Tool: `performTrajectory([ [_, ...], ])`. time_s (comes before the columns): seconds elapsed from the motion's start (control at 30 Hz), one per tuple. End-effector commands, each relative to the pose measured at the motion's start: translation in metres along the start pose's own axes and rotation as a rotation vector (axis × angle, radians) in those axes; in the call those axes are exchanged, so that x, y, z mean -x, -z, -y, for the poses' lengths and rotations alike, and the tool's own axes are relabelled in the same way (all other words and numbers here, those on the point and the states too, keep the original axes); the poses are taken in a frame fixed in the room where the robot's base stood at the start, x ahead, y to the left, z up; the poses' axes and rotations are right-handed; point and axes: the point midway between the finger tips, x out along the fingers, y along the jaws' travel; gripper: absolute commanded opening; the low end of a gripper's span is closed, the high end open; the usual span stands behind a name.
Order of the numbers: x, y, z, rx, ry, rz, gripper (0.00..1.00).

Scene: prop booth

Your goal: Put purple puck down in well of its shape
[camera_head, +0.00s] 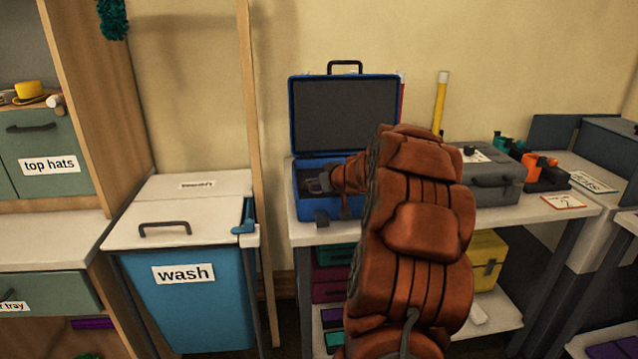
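A blue case (292,113) stands with its lid up on the white table, its dark lid lining facing me. My gripper (312,184) is at the end of my orange-brown padded arm, over or inside the open lower half of the case. My arm hides the right part of the case. The purple puck cannot be made out, nor can the wells in the case. Whether the gripper's fingers are apart or closed on something is too small and dark to tell.
A grey closed case (492,180) and an orange-and-black item (542,170) stand to the right on the table (540,208). A yellow tube (440,100) rises behind. Left is a blue "wash" bin (190,305). A yellow box (488,260) sits on the shelf below.

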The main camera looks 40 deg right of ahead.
Motion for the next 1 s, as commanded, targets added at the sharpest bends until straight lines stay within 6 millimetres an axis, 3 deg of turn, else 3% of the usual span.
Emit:
performTrajectory([
  [0.17,-0.002,-0.004,0.0,-0.001,0.0,0.001,0.14],
  [0.2,-0.002,-0.004,0.0,0.0,0.0,0.0,0.53],
  [0.43,-0.002,-0.004,0.0,0.0,0.0,0.0,0.76],
  [0.87,0.002,0.003,0.0,0.001,-0.001,-0.001,0.76],
  [1.0,0.019,0.004,-0.002,-0.001,-0.004,-0.001,0.76],
])
